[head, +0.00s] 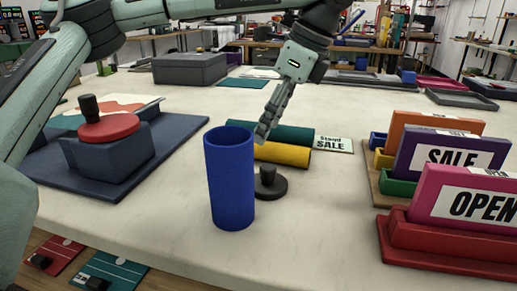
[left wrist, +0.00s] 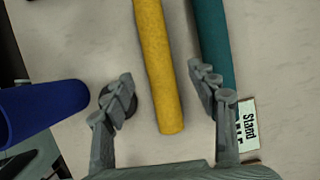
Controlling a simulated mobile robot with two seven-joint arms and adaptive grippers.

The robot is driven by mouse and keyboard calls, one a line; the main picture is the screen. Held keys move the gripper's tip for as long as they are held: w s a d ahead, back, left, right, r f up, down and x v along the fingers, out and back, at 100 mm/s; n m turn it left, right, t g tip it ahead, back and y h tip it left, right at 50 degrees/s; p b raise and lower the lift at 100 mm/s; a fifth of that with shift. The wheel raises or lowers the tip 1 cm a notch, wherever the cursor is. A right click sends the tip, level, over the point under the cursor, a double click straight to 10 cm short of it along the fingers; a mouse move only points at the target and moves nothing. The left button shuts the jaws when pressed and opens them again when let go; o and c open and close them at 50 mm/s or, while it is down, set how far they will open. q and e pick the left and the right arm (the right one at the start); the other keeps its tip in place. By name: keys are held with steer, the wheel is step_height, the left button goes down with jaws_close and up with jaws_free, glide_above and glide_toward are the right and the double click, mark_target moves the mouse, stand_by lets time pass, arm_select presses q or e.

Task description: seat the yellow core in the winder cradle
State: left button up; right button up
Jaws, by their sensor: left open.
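The yellow core (head: 285,155) lies on its side on the pale table, just in front of a teal roll (head: 290,132). My left gripper (head: 263,134) points down over the yellow core's left end. In the left wrist view my open left gripper (left wrist: 160,74) has one finger on each side of the yellow core (left wrist: 158,55). I cannot tell how high the fingertips are above the table. No winder cradle can be made out for certain. My right gripper is not in view.
A blue cylinder (head: 231,180) stands upright close by, with a dark knobbed disc (head: 268,184) beside it. A blue block with a red disc (head: 108,130) is on the left. Sign holders, including a red one (head: 440,245), are on the right. The front middle is clear.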

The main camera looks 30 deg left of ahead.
mark_target(259, 150)
arm_select(q)
steer(key=x, duration=0.5)
steer(key=shift+s+d, duration=0.1)
steer(key=shift+d, duration=0.05)
steer(key=c, duration=1.3)
